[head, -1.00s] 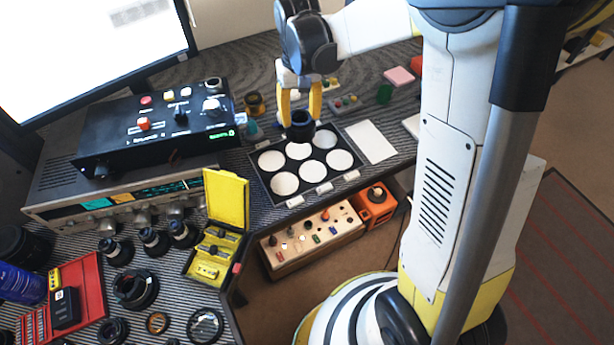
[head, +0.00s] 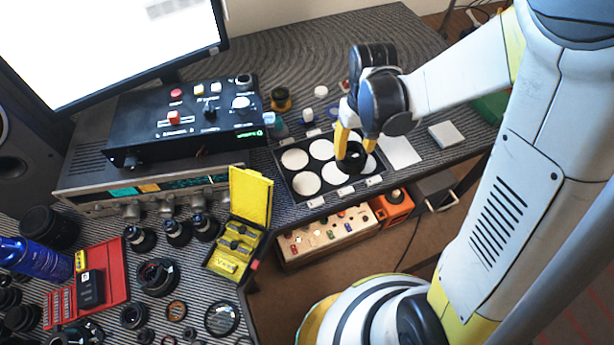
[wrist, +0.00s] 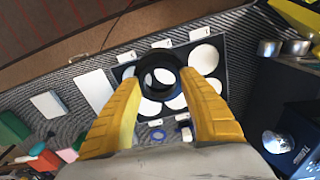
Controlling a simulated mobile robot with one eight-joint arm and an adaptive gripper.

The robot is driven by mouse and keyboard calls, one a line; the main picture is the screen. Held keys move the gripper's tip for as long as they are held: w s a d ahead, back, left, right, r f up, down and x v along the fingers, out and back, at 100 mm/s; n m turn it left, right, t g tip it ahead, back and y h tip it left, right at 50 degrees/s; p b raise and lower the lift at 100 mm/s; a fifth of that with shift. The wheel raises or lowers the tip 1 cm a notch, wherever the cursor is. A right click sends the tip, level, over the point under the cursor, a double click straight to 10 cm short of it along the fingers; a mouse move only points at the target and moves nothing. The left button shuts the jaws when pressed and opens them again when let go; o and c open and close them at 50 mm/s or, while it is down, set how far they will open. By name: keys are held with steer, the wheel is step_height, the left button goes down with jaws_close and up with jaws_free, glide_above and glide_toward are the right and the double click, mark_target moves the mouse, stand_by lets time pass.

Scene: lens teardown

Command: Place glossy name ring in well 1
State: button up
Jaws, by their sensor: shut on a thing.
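My gripper (head: 357,138) has yellow fingers and is shut on a glossy black ring (head: 352,158), held above the sorting tray. In the wrist view the ring (wrist: 158,73) sits between the fingertips, and a white well shows through its opening. The black tray (head: 289,184) has several round white wells in two rows. The ring covers part of the wells at the tray's right side in the head view. The small labels on the tray's edges are too small to read, so I cannot tell which well is number 1.
A white card (head: 402,152) lies right of the tray. A black control box (head: 140,130) and an open yellow case (head: 250,198) stand to the left. A wooden box (head: 328,238) with knobs sits below the table's front edge. Lens parts, including a barrel (head: 157,277), crowd the lower left.

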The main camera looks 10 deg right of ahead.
steer(key=shift+w+a+f+b, duration=0.25)
steer(key=shift+a+f+b, duration=0.7)
steer(key=shift+a+f, duration=0.95)
steer(key=shift+w+a+f+b, duration=0.2)
steer(key=shift+a+f+b, duration=0.8)
steer(key=shift+a+f, duration=0.85)
steer(key=shift+w+a+f+b, duration=0.25)
steer(key=shift+a+f+b, duration=0.7)
steer(key=shift+a+f, duration=0.95)
steer(key=shift+a+r, duration=0.1)
steer(key=shift+r, duration=0.05)
steer(key=o, duration=1.4)
steer(key=shift+c, duration=0.2)
